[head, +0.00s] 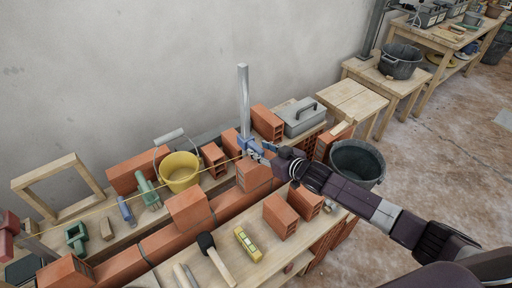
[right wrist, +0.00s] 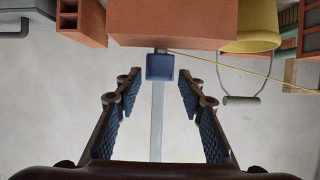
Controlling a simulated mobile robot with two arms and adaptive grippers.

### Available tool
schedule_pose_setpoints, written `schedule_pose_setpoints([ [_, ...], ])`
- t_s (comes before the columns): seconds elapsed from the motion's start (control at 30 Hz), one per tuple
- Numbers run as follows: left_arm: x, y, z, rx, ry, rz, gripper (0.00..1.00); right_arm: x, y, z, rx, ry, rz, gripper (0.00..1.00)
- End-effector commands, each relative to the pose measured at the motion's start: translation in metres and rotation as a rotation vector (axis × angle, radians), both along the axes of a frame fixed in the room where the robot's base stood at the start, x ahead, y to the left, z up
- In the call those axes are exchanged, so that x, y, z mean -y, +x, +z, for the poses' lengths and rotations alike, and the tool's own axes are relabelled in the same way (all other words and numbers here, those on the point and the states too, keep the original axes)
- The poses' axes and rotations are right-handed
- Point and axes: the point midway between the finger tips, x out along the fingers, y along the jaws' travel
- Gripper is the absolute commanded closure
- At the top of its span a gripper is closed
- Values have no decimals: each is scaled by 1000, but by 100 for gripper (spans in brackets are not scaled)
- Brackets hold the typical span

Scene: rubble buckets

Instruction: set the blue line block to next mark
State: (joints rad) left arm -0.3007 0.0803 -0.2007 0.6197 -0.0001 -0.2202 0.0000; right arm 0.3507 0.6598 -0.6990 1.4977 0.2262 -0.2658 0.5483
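The blue line block (head: 252,147) sits on the upright metal post (head: 243,100), and a thin yellow line runs from it to the left above the bricks. In the right wrist view the blue block (right wrist: 160,67) shows on the grey post (right wrist: 157,120), in the gap at the fingertips. My right gripper (head: 266,150) is at the post from the right; its blue-padded fingers (right wrist: 159,75) stand apart on either side, with visible gaps to the block. Marks on the post cannot be made out. My left gripper is not in view.
A brick course with loose bricks (head: 188,210) runs below the line. A yellow bucket (head: 180,172) stands left of the post, a grey toolbox (head: 300,117) right of it. A black bucket (head: 357,163) stands near my right arm. A mallet (head: 216,258) and yellow level (head: 247,244) lie in front.

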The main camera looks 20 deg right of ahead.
Motion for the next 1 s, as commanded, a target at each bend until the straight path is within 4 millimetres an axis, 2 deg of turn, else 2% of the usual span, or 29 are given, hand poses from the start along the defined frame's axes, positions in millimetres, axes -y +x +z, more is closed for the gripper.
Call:
schedule_pose_setpoints([
  [0.1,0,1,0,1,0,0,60,-5,14,-5,1,0,-1,64],
  [0.23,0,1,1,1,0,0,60,-8,22,-9,0,0,0,64],
  [0.63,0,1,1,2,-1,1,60,-10,26,-12,-1,-1,0,65],
  [0.93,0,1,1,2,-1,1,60,-10,26,-12,-1,-1,0,98],
  [1.0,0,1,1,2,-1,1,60,-10,26,-12,-1,-1,0,100],
])
